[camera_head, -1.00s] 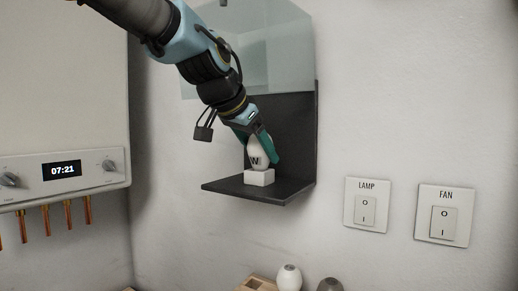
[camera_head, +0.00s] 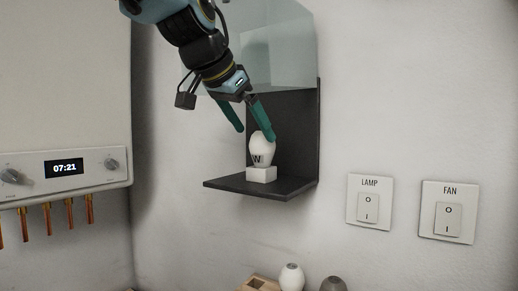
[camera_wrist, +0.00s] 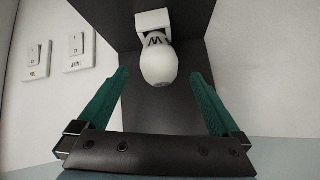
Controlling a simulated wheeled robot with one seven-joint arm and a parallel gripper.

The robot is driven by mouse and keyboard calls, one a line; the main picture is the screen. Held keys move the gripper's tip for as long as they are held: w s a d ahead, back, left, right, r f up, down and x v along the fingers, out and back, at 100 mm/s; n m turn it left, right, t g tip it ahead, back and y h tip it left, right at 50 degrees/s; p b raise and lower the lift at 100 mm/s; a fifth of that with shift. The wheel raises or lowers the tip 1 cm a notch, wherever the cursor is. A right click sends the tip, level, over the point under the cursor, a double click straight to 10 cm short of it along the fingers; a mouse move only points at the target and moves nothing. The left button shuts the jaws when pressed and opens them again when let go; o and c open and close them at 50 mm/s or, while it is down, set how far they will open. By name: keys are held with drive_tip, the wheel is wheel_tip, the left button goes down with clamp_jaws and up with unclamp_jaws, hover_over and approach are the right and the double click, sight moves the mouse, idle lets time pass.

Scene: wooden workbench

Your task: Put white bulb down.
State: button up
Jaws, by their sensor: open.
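The white bulb (camera_head: 261,149), marked with a W, stands upright on a small white block-shaped base (camera_head: 261,174) on a dark shelf (camera_head: 228,185). My gripper (camera_head: 256,133) is open, its green fingers apart, just above the bulb on the upper left. In the wrist view the bulb (camera_wrist: 158,64) and its base (camera_wrist: 154,22) show beyond the open fingers (camera_wrist: 160,88), with nothing held between them.
A glass panel (camera_head: 285,45) stands above the shelf. LAMP (camera_head: 368,203) and FAN (camera_head: 448,212) switches are on the wall at right. A wall unit (camera_head: 60,165) with a 07:21 display is at left. Another white bulb (camera_head: 291,277) and a grey one (camera_head: 332,284) show at the bottom.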

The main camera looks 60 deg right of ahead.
drive_tip(key=b+v, duration=0.1)
drive_tip(key=v, duration=0.5)
drive_tip(key=shift+a, duration=0.2)
idle(0.4)
